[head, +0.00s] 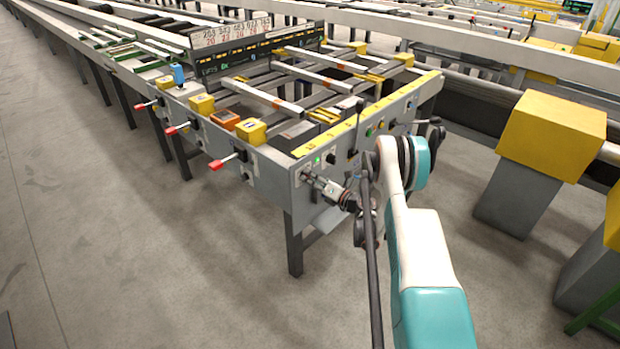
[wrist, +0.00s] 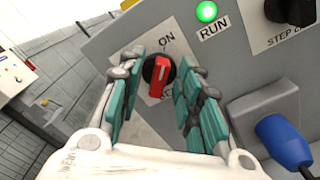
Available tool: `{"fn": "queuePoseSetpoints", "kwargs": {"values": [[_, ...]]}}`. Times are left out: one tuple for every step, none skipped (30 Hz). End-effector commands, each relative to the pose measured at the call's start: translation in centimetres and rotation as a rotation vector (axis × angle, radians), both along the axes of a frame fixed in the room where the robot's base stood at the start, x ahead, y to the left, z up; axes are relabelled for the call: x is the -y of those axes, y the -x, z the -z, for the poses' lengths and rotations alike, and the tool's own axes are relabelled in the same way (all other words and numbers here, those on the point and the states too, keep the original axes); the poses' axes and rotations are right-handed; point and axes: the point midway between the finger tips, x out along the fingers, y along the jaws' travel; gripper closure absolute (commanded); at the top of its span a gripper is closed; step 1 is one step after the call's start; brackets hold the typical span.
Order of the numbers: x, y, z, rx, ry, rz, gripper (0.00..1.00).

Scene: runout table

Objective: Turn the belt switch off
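The belt switch (wrist: 159,76) is a round black knob with a red bar on a pale plate, on a grey panel. ON is printed above it, and the red bar lies roughly along the line to ON. A label below the knob is partly hidden. A green lamp (wrist: 206,12) marked RUN glows above right of it. My gripper (wrist: 160,70) is open, its teal-padded fingers on either side of the knob, with gaps visible. In the head view my gripper (head: 312,181) is at the left part of the table's end panel (head: 268,183), hiding the switch.
Right of the switch are a black STEP knob (wrist: 290,10) and a blue plug (wrist: 284,143) in a grey housing. Red-handled levers (head: 224,162) stick out along the table's left side. Yellow boxes on grey stands (head: 552,125) are at right. The floor at left is clear.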

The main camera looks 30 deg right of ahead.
Motion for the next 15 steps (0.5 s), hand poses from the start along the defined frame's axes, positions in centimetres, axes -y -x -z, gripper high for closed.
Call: {"fn": "queuePoseSetpoints", "kwargs": {"values": [[0.00,-0.01,0.00,0.000,0.000,0.000,0.72],[0.00,-0.01,0.00,0.000,0.000,0.000,0.79],[0.00,-0.01,0.00,0.000,0.000,0.000,0.88],[0.00,-0.01,0.00,0.000,0.000,0.000,0.95],[0.00,-0.01,0.00,0.000,0.000,0.000,1.00],[0.00,-0.01,0.00,0.000,0.000,0.000,1.00],[0.00,-0.01,0.00,0.000,0.000,0.000,1.00],[0.00,-0.01,0.00,0.000,0.000,0.000,1.00],[0.00,-0.01,0.00,0.000,0.000,0.000,1.00],[0.00,-0.01,0.01,0.000,0.000,0.000,1.00],[0.00,-0.01,0.01,0.000,0.001,0.000,1.00],[0.00,-0.01,0.01,0.001,0.002,0.000,1.00],[0.00,-0.01,0.01,0.001,0.004,0.000,1.00],[0.00,-0.01,0.01,0.003,0.008,0.000,1.00],[0.00,-0.01,0.01,0.005,0.013,0.000,1.00]]}}
